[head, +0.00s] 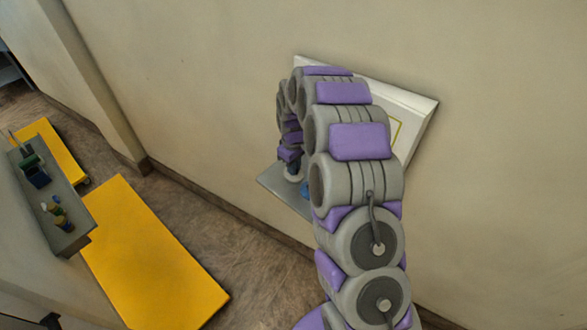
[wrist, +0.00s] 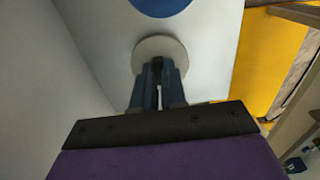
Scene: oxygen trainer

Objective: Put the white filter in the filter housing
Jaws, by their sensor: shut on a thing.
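My gripper (wrist: 157,70) points down with its dark blue fingers close together on a round off-white disc, which looks like the white filter (wrist: 178,47). The disc lies over or just above the grey shelf; I cannot tell whether it touches. In the head view my gripper (head: 291,160) is partly behind my arm, and the filter (head: 294,178) shows below it. A round blue part (wrist: 163,5), perhaps the filter housing, is just beyond the filter at the top edge of the wrist view, cut off. A sliver of blue (head: 306,190) also shows beside my arm in the head view.
The grey shelf (head: 268,183) juts from a white wall panel (head: 418,103), largely covered by my arm. A yellow platform (head: 150,260) stands on the floor to the left. A grey bench (head: 75,238) with small items is at far left. Floor between is clear.

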